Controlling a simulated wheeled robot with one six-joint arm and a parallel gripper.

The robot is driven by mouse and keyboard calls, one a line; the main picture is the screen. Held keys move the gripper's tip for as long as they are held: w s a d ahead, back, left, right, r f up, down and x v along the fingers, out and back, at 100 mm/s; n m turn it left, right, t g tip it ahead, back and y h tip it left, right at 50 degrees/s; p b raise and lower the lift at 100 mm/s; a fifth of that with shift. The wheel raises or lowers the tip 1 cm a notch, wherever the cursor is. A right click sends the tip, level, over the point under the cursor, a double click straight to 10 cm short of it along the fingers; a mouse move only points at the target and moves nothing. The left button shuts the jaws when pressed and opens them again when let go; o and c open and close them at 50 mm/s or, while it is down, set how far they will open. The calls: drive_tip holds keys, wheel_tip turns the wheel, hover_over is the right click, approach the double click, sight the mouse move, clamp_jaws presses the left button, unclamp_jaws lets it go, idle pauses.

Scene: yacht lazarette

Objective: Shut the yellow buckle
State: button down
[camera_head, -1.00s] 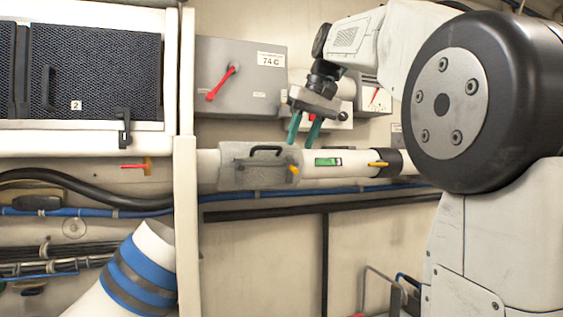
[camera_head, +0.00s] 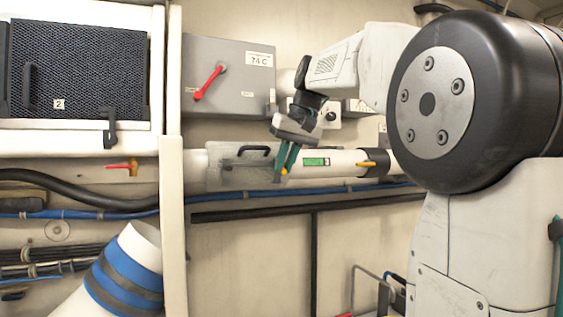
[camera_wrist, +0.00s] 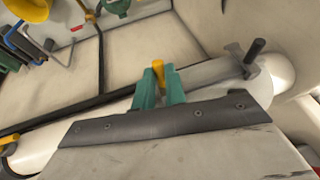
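The yellow buckle (camera_head: 284,171) is a small yellow tab at the right end of a grey clamp-like cover (camera_head: 222,178) with a black handle, around the white pipe. My gripper (camera_head: 285,169) is down at this end of the cover, its green fingertips at the tab. In the wrist view the yellow tab (camera_wrist: 157,78) shows between the two green fingers (camera_wrist: 161,84), with little gap on either side. Whether the fingers press on it cannot be told. The tab's lower part and its seat are hidden by the fingers.
Another yellow lever (camera_head: 367,164) sits on the pipe to the right, past a green label (camera_head: 316,162). A grey box with a red handle (camera_head: 209,82) is on the wall above. A white post (camera_head: 172,220) stands left of the cover. Blue hose (camera_head: 300,190) runs below.

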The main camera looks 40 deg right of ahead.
drive_tip(key=shift+w+d+r+g, duration=0.15)
drive_tip(key=shift+w+r+g, duration=0.15)
drive_tip(key=shift+w+g, duration=0.45)
drive_tip(key=shift+r+g+y, duration=0.25)
drive_tip(key=shift+g+y, duration=0.05)
drive_tip(key=shift+g, duration=0.45)
drive_tip(key=c, duration=1.5)
unclamp_jaws()
drive_tip(key=shift+o, duration=0.2)
drive_tip(key=v, duration=0.7)
drive_tip(key=shift+r, duration=0.4)
drive_tip(key=shift+d, duration=0.1)
